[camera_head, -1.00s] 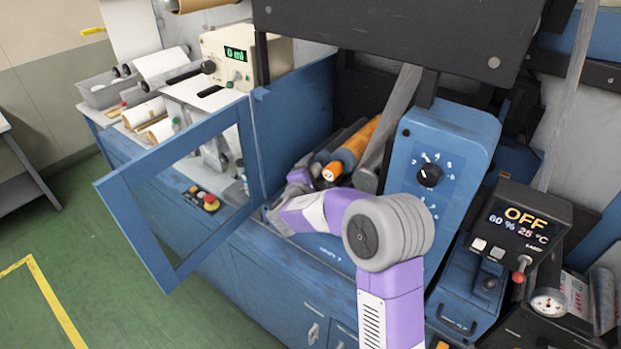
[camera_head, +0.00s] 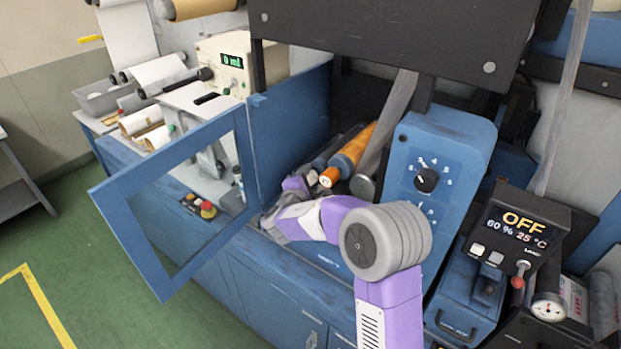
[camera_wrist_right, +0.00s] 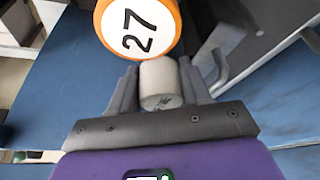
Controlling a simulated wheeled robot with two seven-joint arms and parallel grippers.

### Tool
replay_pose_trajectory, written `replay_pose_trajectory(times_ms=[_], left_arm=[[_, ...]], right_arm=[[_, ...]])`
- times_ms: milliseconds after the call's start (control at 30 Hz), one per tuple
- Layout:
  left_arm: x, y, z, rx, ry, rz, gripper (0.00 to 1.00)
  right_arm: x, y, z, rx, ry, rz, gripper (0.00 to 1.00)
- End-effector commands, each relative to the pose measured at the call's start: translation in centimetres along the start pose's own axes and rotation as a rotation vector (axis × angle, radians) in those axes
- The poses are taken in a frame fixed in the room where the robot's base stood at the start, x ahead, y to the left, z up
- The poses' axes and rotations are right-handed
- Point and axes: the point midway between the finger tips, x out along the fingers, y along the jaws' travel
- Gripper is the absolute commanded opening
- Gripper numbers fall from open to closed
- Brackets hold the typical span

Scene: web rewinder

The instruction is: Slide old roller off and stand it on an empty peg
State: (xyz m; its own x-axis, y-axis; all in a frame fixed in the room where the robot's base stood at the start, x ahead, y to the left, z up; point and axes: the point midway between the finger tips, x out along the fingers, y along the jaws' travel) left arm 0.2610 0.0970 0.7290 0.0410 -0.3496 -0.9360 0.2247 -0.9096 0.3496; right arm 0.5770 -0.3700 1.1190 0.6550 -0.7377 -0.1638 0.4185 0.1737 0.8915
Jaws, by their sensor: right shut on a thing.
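My right gripper (camera_wrist_right: 160,90) is in the right wrist view, its fingers on both sides of a short pale grey cylinder (camera_wrist_right: 160,84), shut on it. The cylinder looks like a roller end; how far it runs back is hidden. Just above it is the white end of an orange-rimmed roller marked 27 (camera_wrist_right: 138,28). In the head view this orange roller (camera_head: 352,150) lies inside the blue machine beside darker rollers (camera_head: 325,152). My right gripper (camera_head: 293,184) is at their near ends, partly hidden by my wrist. I cannot pick out an empty peg. My left gripper is not in view.
An open blue door frame (camera_head: 150,165) stands left of my right arm. A blue dial box (camera_head: 440,165) and a panel reading OFF (camera_head: 515,232) are to the right. A black beam (camera_head: 390,40) hangs above. Green floor (camera_head: 110,290) is clear at the left front.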

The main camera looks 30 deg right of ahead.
Motion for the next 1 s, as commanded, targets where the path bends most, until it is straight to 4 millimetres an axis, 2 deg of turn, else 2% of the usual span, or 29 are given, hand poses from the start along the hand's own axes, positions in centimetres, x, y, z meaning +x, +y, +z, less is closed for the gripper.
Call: replay_pose_trajectory(times_ms=[1000], left_arm=[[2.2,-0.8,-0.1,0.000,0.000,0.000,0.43]], right_arm=[[-6.5,0.0,-2.6,0.002,0.002,0.001,0.13]])
